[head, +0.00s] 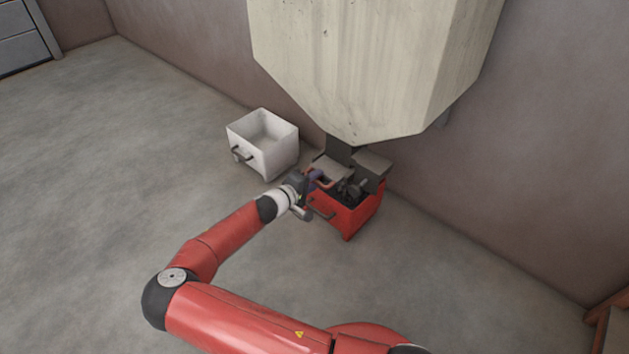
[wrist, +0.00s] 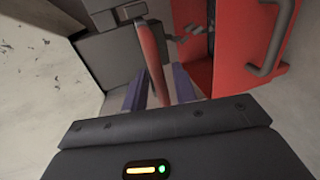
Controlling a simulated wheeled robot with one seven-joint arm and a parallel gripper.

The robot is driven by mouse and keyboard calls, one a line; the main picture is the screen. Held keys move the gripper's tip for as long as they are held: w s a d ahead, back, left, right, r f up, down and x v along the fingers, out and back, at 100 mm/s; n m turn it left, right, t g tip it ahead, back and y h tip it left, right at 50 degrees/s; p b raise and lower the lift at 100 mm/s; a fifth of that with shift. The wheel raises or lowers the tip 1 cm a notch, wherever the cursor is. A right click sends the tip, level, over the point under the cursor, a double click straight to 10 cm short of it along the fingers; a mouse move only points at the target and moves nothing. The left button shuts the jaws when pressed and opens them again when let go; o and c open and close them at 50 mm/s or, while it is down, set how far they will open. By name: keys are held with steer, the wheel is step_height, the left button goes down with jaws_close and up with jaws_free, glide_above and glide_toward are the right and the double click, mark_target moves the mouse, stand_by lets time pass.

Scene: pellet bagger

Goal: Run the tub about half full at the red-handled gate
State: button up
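The red tub (head: 347,221) stands on the floor under the hopper's dark spout (head: 342,151); it also shows at the right of the wrist view (wrist: 232,72). Its inside looks dark, and its fill level is hidden by the gate parts and shadow. The gate's red handle (wrist: 150,50) rises in front of the dark gate housing (wrist: 108,55). My gripper (wrist: 159,82) is at the handle, its two bluish fingers apart, one on each side of it. Narrow gaps seem to show beside the handle, so the gripper looks open around it. My gripper (head: 317,178) partly covers the handle in the head view.
A white tub (head: 272,157) with a dark handle stands left of the red tub and looks empty. The large pale hopper (head: 370,60) hangs low above the spout. Walls stand close behind. The floor (head: 110,150) at the left is clear.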

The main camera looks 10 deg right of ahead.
jaws_close()
steer(key=x, duration=0.2)
steer(key=b+x, duration=0.1)
steer(key=x, duration=0.1)
steer(key=shift+r, duration=0.4)
steer(key=shift+o, duration=0.4)
jaws_free()
steer(key=shift+d, duration=0.1)
steer(key=p+v, duration=0.1)
steer(key=v, duration=0.6)
steer(key=shift+s+a, duration=0.2)
steer(key=shift+a, duration=0.1)
steer(key=shift+d+r, duration=0.1)
